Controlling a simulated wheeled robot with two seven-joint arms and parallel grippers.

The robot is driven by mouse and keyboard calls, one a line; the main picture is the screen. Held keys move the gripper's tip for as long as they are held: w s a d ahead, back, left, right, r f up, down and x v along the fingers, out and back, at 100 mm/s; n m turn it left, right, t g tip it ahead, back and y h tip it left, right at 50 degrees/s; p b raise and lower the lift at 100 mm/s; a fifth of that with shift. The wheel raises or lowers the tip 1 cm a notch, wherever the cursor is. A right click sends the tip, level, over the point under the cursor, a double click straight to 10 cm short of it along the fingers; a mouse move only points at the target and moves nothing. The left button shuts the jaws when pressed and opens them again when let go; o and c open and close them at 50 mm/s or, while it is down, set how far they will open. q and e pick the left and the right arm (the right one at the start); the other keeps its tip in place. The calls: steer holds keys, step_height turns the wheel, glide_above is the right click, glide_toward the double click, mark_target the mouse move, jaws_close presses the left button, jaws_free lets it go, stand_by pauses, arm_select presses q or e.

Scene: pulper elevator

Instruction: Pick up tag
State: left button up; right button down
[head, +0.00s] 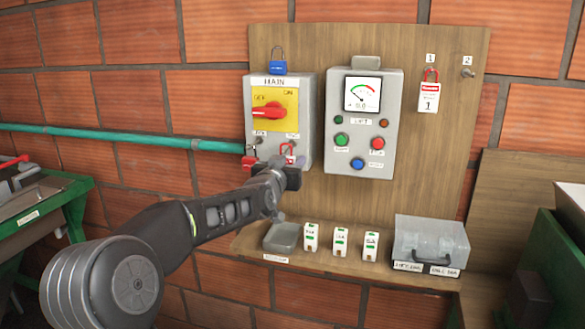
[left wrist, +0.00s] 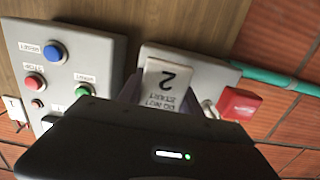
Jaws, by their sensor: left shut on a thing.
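A white tag marked 2 with "DO NOT START" lettering (left wrist: 165,85) sits between the fingers of my left gripper (head: 291,177), in front of the lower part of the grey MAIN switch box (head: 307,115). The gripper is shut on this tag. In the head view the gripper mostly hides it. A red loop (head: 287,148) shows just above the gripper at the box's lower right. Another red-and-white tag, marked 1 (head: 429,95), hangs on hook 1. Hook 2 (head: 467,73) is bare. My right gripper is not in view.
A blue padlock (head: 278,67) sits on top of the MAIN box. A grey meter box with buttons (head: 363,120) is to its right. Below, a shelf (head: 330,268) holds a grey dish (head: 281,237), several white blocks and a clear case (head: 431,243). A red block (head: 248,162) is left of the gripper.

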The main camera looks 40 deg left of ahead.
arm_select(q)
steer(key=f+b+v, duration=0.1)
steer(key=b+v, duration=0.5)
steer(key=v, duration=1.1)
steer(key=shift+s, duration=0.25)
steer(key=shift+f, duration=0.1)
